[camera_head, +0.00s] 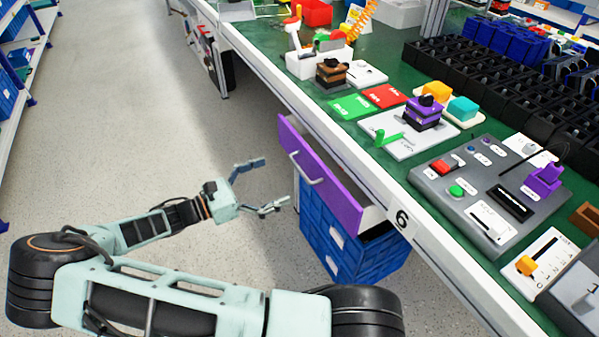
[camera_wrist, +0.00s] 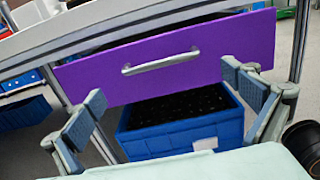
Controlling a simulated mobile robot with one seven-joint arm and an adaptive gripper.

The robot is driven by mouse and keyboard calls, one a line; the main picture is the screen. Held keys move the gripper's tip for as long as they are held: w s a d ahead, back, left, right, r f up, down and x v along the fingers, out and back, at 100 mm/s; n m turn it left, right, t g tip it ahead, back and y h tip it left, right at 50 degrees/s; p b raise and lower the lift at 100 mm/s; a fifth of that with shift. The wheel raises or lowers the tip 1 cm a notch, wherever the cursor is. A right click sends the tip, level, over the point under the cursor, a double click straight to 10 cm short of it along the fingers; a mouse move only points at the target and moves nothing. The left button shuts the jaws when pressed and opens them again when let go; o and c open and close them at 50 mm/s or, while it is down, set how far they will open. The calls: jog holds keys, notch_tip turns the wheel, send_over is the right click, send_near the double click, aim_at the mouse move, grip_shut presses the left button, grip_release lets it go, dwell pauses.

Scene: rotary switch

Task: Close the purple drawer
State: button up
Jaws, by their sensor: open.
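The purple drawer (camera_head: 318,172) sits under the green-topped workbench and is pulled out, with a gap behind its front panel. A silver bar handle (camera_head: 306,169) is on the front. In the wrist view, the drawer front (camera_wrist: 225,50) spans the upper picture, tilted, with its handle (camera_wrist: 160,62) near the middle. My gripper (camera_head: 268,183) is open and empty, to the left of the drawer front in the head view and apart from it. In the wrist view, my gripper's fingers (camera_wrist: 165,108) are spread wide, below the handle's level.
Blue crates (camera_head: 345,240) stand under the drawer; one crate (camera_wrist: 180,128) also shows in the wrist view. The workbench edge (camera_head: 375,195) runs above the drawer, with switches and a control panel (camera_head: 490,190) on top. Open floor (camera_head: 150,110) lies to the left.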

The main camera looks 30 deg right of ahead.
aim_at(299, 168)
jog(key=d+b, duration=0.1)
jog(key=d, duration=0.6)
jog(key=shift+d, duration=0.3)
jog(key=shift+c, duration=0.4)
